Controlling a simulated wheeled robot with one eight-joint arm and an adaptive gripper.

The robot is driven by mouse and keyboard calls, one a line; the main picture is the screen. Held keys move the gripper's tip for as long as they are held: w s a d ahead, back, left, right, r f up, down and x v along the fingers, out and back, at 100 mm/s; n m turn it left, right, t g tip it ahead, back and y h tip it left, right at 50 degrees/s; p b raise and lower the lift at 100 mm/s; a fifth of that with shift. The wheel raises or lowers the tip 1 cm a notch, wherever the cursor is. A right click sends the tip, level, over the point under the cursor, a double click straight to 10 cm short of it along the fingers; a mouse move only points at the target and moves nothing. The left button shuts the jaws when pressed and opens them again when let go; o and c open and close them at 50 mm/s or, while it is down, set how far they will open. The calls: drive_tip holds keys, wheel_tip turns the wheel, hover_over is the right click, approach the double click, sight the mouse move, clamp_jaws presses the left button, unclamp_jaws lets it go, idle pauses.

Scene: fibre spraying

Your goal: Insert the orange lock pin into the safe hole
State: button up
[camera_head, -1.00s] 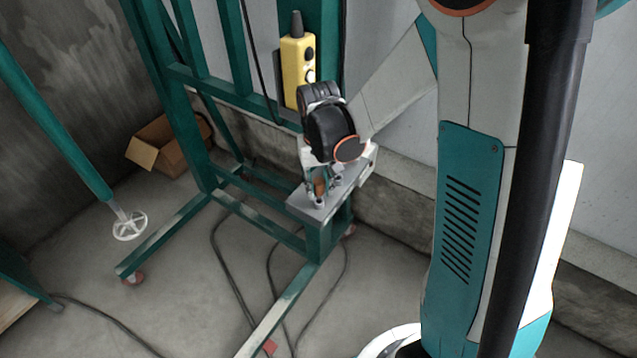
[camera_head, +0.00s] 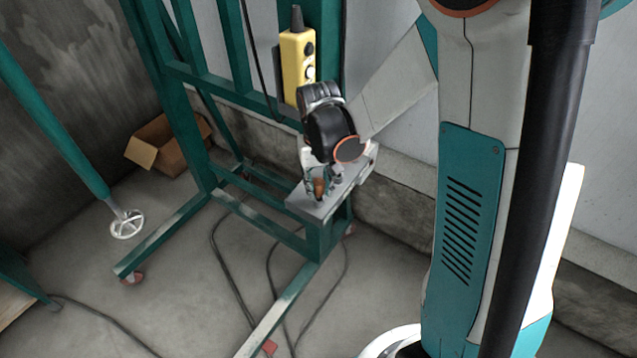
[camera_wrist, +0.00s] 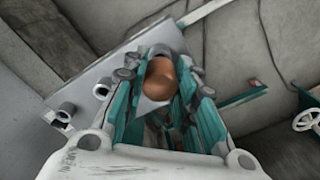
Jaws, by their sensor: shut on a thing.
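The orange lock pin (camera_head: 319,187) is held upright between the fingers of my gripper (camera_head: 320,190), just over the grey plate (camera_head: 308,210) on the green frame. In the wrist view the pin's rounded orange-brown head (camera_wrist: 162,78) shows between the teal fingers of my gripper (camera_wrist: 160,74). The grey plate (camera_wrist: 90,72) lies beneath and to the left there.
The green frame (camera_head: 317,240) stands on wheels around the plate. A yellow control pendant (camera_head: 298,68) hangs above my gripper. Black cables lie on the floor.

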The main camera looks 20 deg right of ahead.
sight(318, 182)
drive_tip(key=shift+f+b, duration=1.05)
drive_tip(key=shift+f, duration=0.15)
drive_tip(key=o, duration=1.2)
drive_tip(key=shift+c, duration=0.2)
drive_tip(key=shift+r, duration=0.1)
wheel_tip(318, 182, up, 12)
drive_tip(key=shift+f, duration=0.1)
drive_tip(key=s+r+n+t+b, duration=0.1)
drive_tip(key=s+t+b, duration=0.3)
drive_tip(key=s, duration=1.1)
drive_tip(key=shift+r+n+t+b, duration=0.3)
drive_tip(key=shift+r+t+b, duration=0.15)
drive_tip(key=shift+t, duration=1.15)
